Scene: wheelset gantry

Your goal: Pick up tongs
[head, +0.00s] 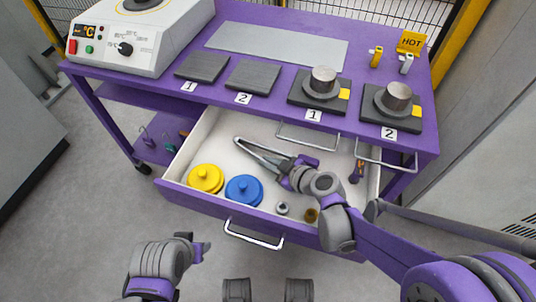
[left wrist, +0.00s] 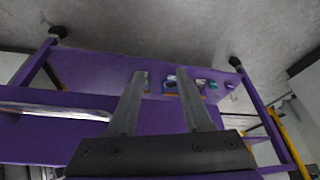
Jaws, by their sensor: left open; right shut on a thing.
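The tongs (head: 257,152) are metal, with two long arms that spread toward the back left of the open drawer (head: 172,190). My right gripper (head: 291,166) reaches into the drawer from the right and is shut on the near end of the tongs. The gripper hides that end, and I cannot tell whether the tongs touch the drawer floor. My left gripper (head: 202,246) is outside the drawer, at its front left. In the left wrist view its two fingers (left wrist: 160,85) are apart with nothing between them.
The drawer also holds a yellow knobbed disc (head: 205,178), a blue one (head: 243,189), small round parts and a purple-handled tool (head: 357,170). Its handle (head: 253,236) sticks out in front. The purple tabletop (head: 170,88) above carries a heater (head: 140,35), pads and metal cylinders.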

